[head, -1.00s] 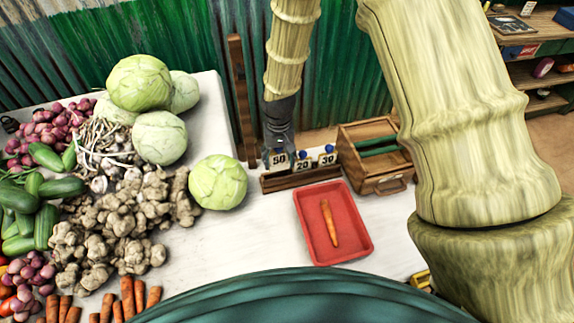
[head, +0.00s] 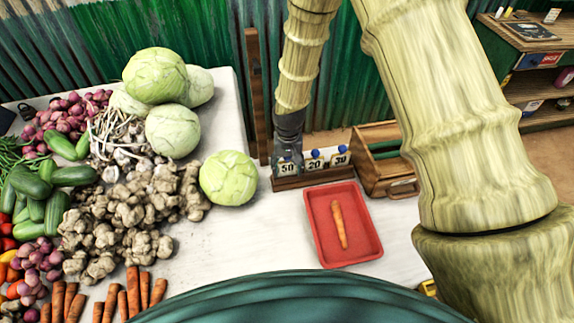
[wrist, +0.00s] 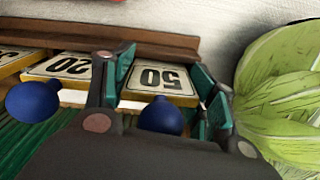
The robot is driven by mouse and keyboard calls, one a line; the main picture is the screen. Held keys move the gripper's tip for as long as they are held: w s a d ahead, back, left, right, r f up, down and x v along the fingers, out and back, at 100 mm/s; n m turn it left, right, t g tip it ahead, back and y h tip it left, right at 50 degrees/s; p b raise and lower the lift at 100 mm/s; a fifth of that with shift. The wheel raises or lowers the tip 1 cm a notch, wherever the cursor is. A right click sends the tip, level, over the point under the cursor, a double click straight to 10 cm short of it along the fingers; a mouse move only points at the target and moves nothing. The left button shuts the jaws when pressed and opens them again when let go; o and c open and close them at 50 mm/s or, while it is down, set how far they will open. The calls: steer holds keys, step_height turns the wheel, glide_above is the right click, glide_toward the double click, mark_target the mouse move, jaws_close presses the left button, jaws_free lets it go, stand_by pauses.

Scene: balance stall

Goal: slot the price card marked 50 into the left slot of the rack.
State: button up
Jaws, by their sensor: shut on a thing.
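The price card marked 50 (head: 288,169) is at the left end of the wooden rack (head: 314,179), upright and level with its neighbours. My gripper (head: 288,152) is above it, shut on it. In the wrist view the card marked 50 (wrist: 158,79) sits between the two green finger pads of my gripper (wrist: 160,90), with its blue knob (wrist: 160,116) nearer the camera. Its lower edge meets the rack's rail (wrist: 120,36); how deep it sits is hidden. The cards marked 20 (head: 316,164) and 30 (head: 341,160) stand to its right in the rack.
A green cabbage (head: 228,178) stands just left of the rack. A red tray (head: 315,235) with a carrot (head: 339,225) lies in front. A wooden crate (head: 376,180) stands to the right. A wooden post (head: 256,100) rises behind. The white tabletop (head: 240,240) is clear at front centre.

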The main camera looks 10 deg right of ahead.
steer(key=o, duration=1)
steer(key=shift+c, duration=0.2)
steer(key=o, duration=0.4)
steer(key=shift+r, duration=0.15)
steer(key=shift+r+p, duration=2.35)
steer(key=shift+r, duration=1.05)
